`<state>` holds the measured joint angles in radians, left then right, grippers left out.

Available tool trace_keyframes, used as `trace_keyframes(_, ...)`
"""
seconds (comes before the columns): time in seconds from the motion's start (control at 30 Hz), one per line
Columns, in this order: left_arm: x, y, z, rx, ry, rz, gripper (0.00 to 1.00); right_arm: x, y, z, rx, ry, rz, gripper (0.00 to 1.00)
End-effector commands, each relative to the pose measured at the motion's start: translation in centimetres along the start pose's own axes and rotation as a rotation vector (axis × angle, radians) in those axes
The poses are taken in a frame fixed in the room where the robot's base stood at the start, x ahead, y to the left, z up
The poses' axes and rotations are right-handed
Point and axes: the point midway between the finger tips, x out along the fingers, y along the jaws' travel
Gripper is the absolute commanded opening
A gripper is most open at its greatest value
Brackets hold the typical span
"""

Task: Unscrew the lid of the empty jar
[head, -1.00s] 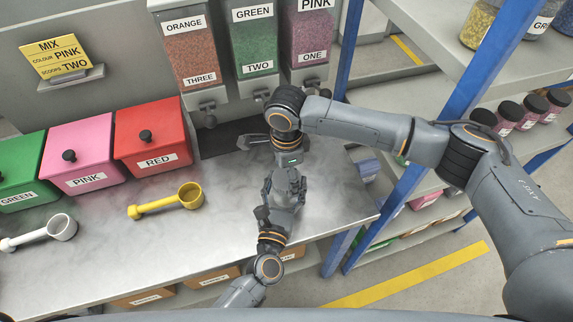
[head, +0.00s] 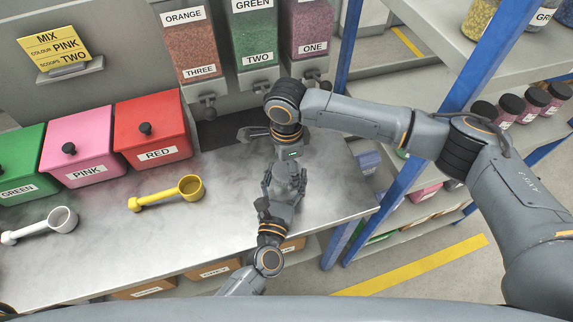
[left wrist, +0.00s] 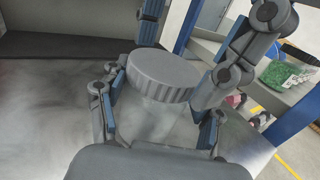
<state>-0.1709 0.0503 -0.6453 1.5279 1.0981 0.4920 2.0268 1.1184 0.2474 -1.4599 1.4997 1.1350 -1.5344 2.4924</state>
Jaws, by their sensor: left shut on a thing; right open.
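The jar's grey ribbed lid (left wrist: 163,74) sits on top of the clear, empty-looking jar (left wrist: 158,112) in the left wrist view. My left gripper (left wrist: 160,120) is shut on the jar body, its blue-padded fingers on either side below the lid. My right gripper (head: 283,150) reaches in from above and is open. Its two fingers (left wrist: 182,50) stand apart around the lid, without a clear grip on it. In the head view my left gripper (head: 284,183) is below the right one, and the grippers hide the jar and lid.
A yellow scoop (head: 167,193) and a white scoop (head: 40,226) lie on the bench (head: 110,250). Red (head: 154,128), pink (head: 78,150) and green (head: 20,165) bins stand behind them. Dispensers (head: 254,45) stand at the back. A blue-framed shelf (head: 395,178) is close on the right.

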Motion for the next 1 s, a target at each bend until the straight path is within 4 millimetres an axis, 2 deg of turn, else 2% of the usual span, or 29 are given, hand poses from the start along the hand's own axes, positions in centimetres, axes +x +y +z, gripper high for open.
trace_keyframes(0.17,0.0,0.0,-0.1,0.0,0.002,-0.001,0.0,-0.6,0.0,0.0,0.0,-0.001,-0.001,0.89)
trace_keyframes(0.4,0.0,0.0,-0.1,0.0,0.002,-0.001,0.0,-3.7,-0.1,0.0,0.0,-0.002,-0.001,0.89)
trace_keyframes(0.5,0.0,0.0,-0.1,0.0,0.002,-0.001,0.0,-4.4,0.0,0.0,-0.001,-0.001,0.0,0.89)
trace_keyframes(0.57,0.0,0.0,-0.1,0.0,0.002,-0.001,0.0,-4.7,0.0,0.0,0.0,0.0,-0.001,0.86)
trace_keyframes(0.8,0.0,0.0,-0.1,0.0,0.002,-0.001,0.0,-7.5,-0.1,0.0,-0.002,0.002,-0.005,0.86)
trace_keyframes(0.9,0.0,0.0,-0.1,0.0,0.002,-0.001,0.0,-7.7,0.0,0.0,0.0,0.001,-0.001,0.86)
trace_keyframes(1.0,0.0,0.0,-0.1,0.0,0.002,-0.001,0.0,-6.8,0.1,0.0,0.001,0.0,0.002,0.86)
